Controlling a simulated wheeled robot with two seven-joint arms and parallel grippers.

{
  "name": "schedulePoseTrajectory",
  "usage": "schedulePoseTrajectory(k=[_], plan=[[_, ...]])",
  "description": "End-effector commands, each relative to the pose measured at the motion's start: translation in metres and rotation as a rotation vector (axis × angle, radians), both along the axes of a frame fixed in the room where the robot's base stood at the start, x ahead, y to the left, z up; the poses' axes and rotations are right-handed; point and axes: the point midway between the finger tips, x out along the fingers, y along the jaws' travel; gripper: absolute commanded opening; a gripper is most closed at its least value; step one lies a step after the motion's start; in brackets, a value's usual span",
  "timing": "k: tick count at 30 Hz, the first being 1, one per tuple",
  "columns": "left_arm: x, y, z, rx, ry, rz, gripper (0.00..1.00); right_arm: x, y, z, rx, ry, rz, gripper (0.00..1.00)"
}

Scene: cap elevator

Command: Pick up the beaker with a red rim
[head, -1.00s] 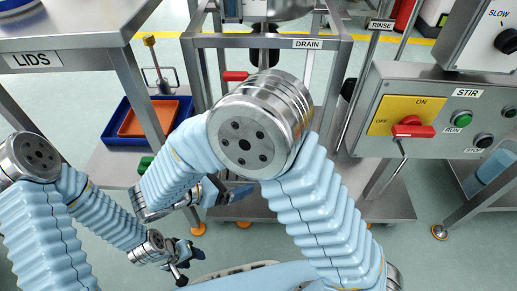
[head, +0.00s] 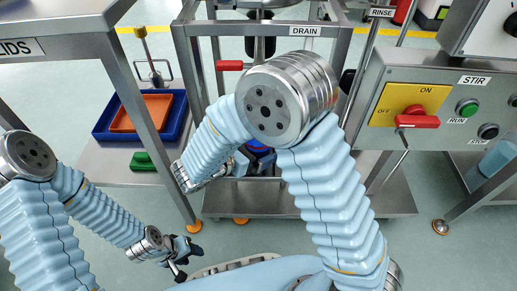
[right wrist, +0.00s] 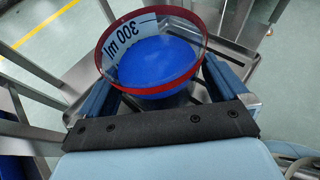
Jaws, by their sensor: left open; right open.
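The beaker with a red rim (right wrist: 152,60) fills the upper middle of the right wrist view. It is clear, marked 300 ml, and holds blue liquid. My right gripper (right wrist: 160,85) is open, with a blue finger on each side of the beaker; contact cannot be told. In the head view a small blue and red part of the beaker (head: 259,149) shows below the drain frame, mostly hidden by my right arm and gripper. My left gripper (head: 186,257) is open and empty at the lower left, above the floor and apart from the beaker.
The metal drain frame (head: 297,31) surrounds the beaker's place, with a red handle (head: 230,65) at its left. The stir panel (head: 400,95) stands right. A lids table (head: 60,28) and a shelf with a blue tray (head: 108,134) stand left. Floor is free in front.

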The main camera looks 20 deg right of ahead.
Motion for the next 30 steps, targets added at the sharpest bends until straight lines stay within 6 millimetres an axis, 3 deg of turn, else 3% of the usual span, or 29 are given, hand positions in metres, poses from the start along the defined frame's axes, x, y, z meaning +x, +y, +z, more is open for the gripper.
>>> schedulePoseTrajectory(k=[10, 21, 30], plan=[[0.0000, -0.0003, -0.0014, -0.001, 0.001, 0.000, 0.49, 0.0051, -0.0089, -0.0039, 0.002, -0.001, 0.001, 0.98], [0.0000, -0.0003, -0.0014, -0.001, 0.000, 0.000, 0.49, 0.0049, -0.0087, -0.0039, 0.001, 0.000, 0.001, 0.42], [-0.0001, -0.0002, -0.0006, -0.001, 0.000, 0.000, 0.49, 0.0050, -0.0086, -0.0015, 0.002, -0.001, 0.001, 0.40]])
